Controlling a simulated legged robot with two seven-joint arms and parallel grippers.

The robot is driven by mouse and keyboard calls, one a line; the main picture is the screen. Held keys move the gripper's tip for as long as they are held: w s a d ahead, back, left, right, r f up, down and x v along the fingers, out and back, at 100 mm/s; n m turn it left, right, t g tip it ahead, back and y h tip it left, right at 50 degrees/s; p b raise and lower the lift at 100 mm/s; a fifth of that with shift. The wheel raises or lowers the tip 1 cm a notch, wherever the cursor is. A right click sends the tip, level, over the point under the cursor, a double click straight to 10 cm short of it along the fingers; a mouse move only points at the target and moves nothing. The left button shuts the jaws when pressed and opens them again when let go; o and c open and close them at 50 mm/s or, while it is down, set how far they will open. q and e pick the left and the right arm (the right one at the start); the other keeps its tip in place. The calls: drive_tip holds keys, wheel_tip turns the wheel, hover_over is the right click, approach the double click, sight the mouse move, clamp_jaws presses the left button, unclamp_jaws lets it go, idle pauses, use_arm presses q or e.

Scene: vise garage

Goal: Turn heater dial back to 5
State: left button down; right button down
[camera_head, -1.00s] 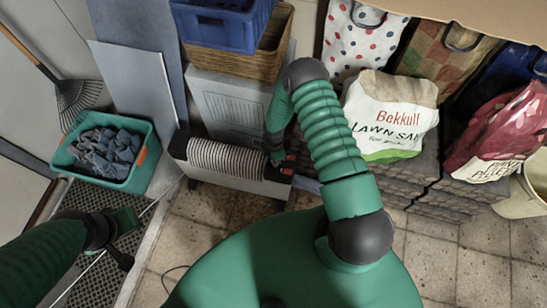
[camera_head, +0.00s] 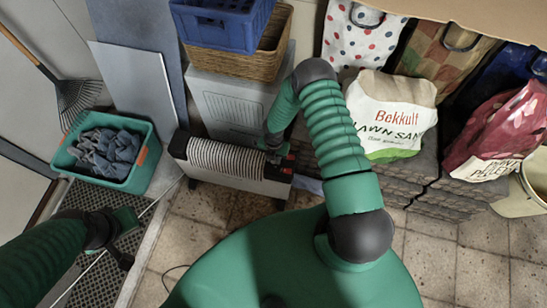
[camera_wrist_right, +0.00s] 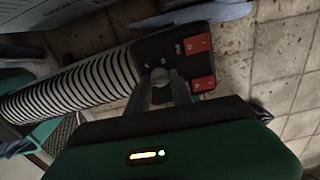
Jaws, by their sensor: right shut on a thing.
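The heater (camera_head: 215,158) is a low white unit with a ribbed front and a dark control panel at its right end. In the right wrist view the panel (camera_wrist_right: 151,48) shows red switches (camera_wrist_right: 199,44) and a round grey dial (camera_wrist_right: 160,76). My right gripper (camera_head: 274,148) is at this panel. In the right wrist view its fingers (camera_wrist_right: 164,88) are shut on the dial, one on each side. The number the dial points to cannot be read. My left gripper (camera_head: 124,238) is at the lower left, away from the heater; its finger opening is unclear.
A blue crate (camera_head: 222,28) and wicker basket (camera_head: 240,60) sit on a box (camera_head: 228,100) behind the heater. A teal tub (camera_head: 140,175) with cloths stands left. Bagged goods, including a lawn sand bag (camera_head: 390,120), stand right. The tiled floor (camera_head: 465,250) is clear.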

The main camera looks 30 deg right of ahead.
drive_tip(key=shift+w+d+n, duration=0.1)
drive_tip(key=shift+d+n, duration=0.1)
drive_tip(key=shift+n, duration=0.3)
drive_tip(key=c, duration=1.4)
unclamp_jaws()
drive_tip(key=shift+o, duration=1.3)
drive_tip(key=shift+a, duration=0.1)
wheel_tip(320, 180, up, 17)
drive_tip(key=p, duration=0.5)
drive_tip(key=shift+f, duration=0.15)
